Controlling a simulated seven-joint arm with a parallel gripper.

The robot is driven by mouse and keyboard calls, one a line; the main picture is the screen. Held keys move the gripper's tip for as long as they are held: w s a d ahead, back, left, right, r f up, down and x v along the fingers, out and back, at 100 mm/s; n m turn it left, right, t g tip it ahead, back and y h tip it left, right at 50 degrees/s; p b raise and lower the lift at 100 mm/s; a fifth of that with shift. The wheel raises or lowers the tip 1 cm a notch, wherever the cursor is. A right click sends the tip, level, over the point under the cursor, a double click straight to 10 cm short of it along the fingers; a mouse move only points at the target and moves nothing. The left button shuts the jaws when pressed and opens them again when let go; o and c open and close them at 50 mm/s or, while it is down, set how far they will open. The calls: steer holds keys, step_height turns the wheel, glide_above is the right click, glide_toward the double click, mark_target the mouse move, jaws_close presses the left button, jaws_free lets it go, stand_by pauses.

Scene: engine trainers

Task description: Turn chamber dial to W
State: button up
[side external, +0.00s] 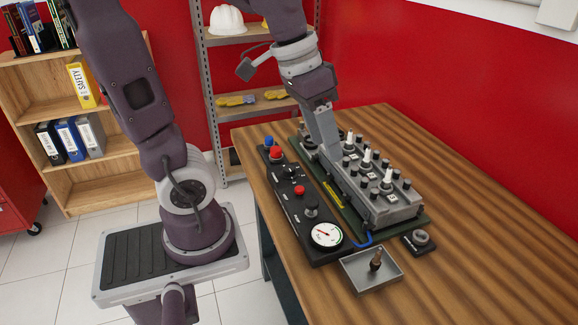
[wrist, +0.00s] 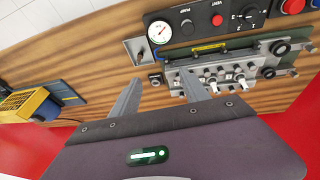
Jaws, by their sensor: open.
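A black control panel (side external: 298,215) lies along the left side of the table. In the wrist view a black rotary dial (wrist: 250,15) with white marks around it sits on this panel (wrist: 172,18), right of the red VENT button (wrist: 217,20). I cannot read its letters or tell its setting surely. In the side view the dial (side external: 289,172) is small and dark near the panel's far end. My gripper (side external: 326,148) points down at the far left part of the grey engine block, right of the dial. In the wrist view my gripper (wrist: 160,88) has its fingers apart and nothing between them.
The grey engine block (side external: 396,208) with several white-topped plugs stands right of the panel. A gauge (side external: 326,234), black PUMP knob (side external: 311,207) and red and blue buttons share the panel. A metal tray (side external: 358,281) holds a small upright part.

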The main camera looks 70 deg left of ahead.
steer(key=w+a+f+g, duration=0.2)
steer(key=w+a+f, duration=0.2)
steer(key=a+f, duration=0.6)
steer(key=g+y, duration=0.1)
steer(key=y, duration=0.1)
glide_above(289, 168)
steer(key=f, duration=0.4)
steer(key=shift+d+f, duration=0.2)
steer(key=shift+f, duration=0.1)
step_height(289, 168, down, 7)
steer(key=shift+a+f, duration=0.1)
steer(key=shift+a, duration=0.05)
jaws_close()
